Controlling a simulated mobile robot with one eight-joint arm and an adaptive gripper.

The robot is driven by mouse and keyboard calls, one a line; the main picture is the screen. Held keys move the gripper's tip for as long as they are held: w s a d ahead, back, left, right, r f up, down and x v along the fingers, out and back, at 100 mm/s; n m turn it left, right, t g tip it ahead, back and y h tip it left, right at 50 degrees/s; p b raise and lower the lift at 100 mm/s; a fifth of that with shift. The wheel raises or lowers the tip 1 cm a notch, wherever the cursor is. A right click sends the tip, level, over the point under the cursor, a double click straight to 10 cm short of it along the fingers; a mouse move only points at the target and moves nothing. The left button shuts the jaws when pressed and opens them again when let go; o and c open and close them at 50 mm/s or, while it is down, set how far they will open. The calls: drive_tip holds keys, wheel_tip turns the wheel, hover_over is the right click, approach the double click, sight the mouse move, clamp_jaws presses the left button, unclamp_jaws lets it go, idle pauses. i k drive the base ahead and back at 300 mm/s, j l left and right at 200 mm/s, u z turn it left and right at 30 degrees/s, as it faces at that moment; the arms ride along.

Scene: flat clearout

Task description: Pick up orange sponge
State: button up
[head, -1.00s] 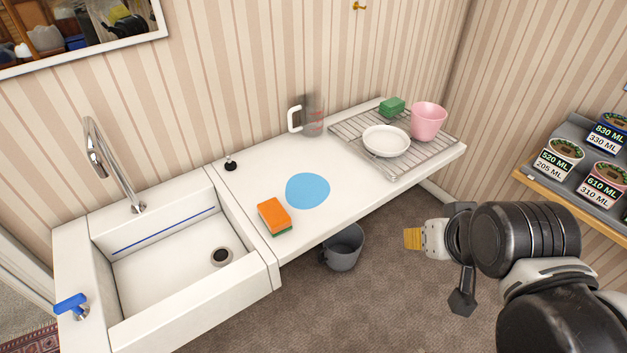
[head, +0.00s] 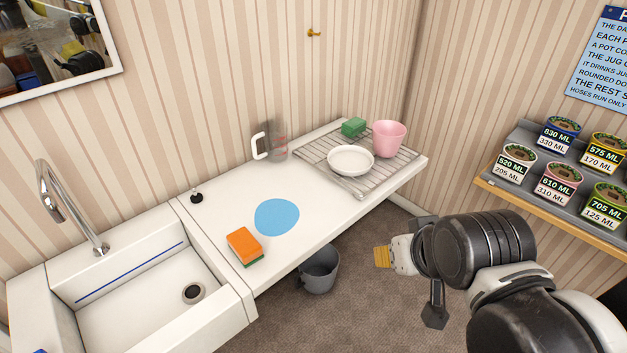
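The orange sponge (head: 243,243), with a green layer underneath, lies on the white counter (head: 232,205) near its front edge, just right of the sink. My gripper (head: 383,257) is to the right of the sponge, in front of the counter with the floor behind it in the picture, clearly apart from the sponge. A yellow tip shows at its end, pointing left. I cannot tell from this angle whether its fingers are open or shut.
A flat blue disc (head: 277,217) lies beside the sponge. The sink (head: 140,307) is at left. A clear jug (head: 274,141) stands behind; a rack (head: 318,156) holds a white bowl (head: 351,160), pink cup (head: 389,138) and green sponge (head: 354,127). A grey bucket (head: 319,271) stands below. Labelled pots (head: 558,182) are shelved right.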

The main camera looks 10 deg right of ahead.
sight(246, 248)
drive_tip(key=i+j, duration=0.1)
drive_tip(key=j, duration=0.9)
drive_tip(key=i+j, duration=0.15)
drive_tip(key=j, duration=0.35)
